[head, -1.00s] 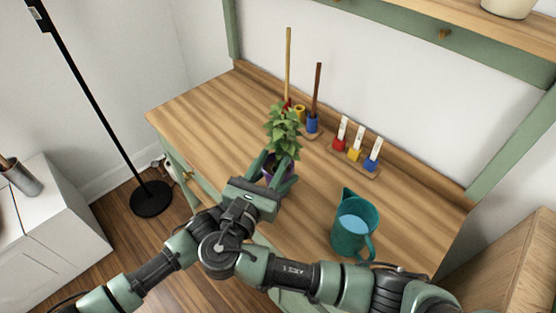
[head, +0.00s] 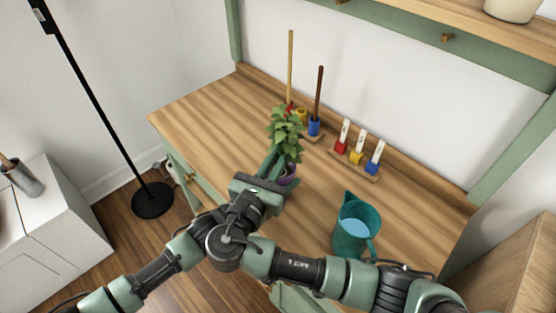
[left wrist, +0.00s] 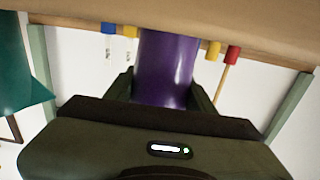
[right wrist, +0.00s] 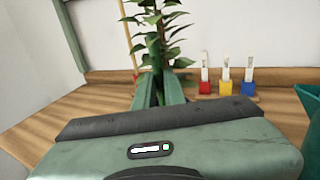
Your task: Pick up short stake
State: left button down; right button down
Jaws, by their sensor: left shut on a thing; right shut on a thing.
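A leafy green plant (head: 286,127) stands in a purple pot (head: 288,172) on the wooden worktop. My right gripper (head: 274,163) is the upper one in the head view, and its fingers are shut on the plant just below the leaves. The right wrist view shows the leaves (right wrist: 158,38) rising from between these fingers. My left gripper (left wrist: 168,92) is shut on the purple pot, seen upside down in the left wrist view; in the head view it is mostly hidden. Behind the plant stand a tall light stake (head: 290,65) and a shorter dark stake (head: 320,88).
A yellow cup (head: 302,114) and a blue cup (head: 314,127) are in the stake holder. A rack of labelled red, yellow and blue blocks (head: 357,157) sits right of it. A teal watering can (head: 354,232) stands front right. The worktop's left side (head: 205,120) is clear.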

notch_tip(320, 180, up, 28)
jog(key=shift+f, duration=0.2)
pick_arm(q)
jog(key=shift+c, duration=2.3)
grip_release()
jog(key=shift+s, duration=0.1)
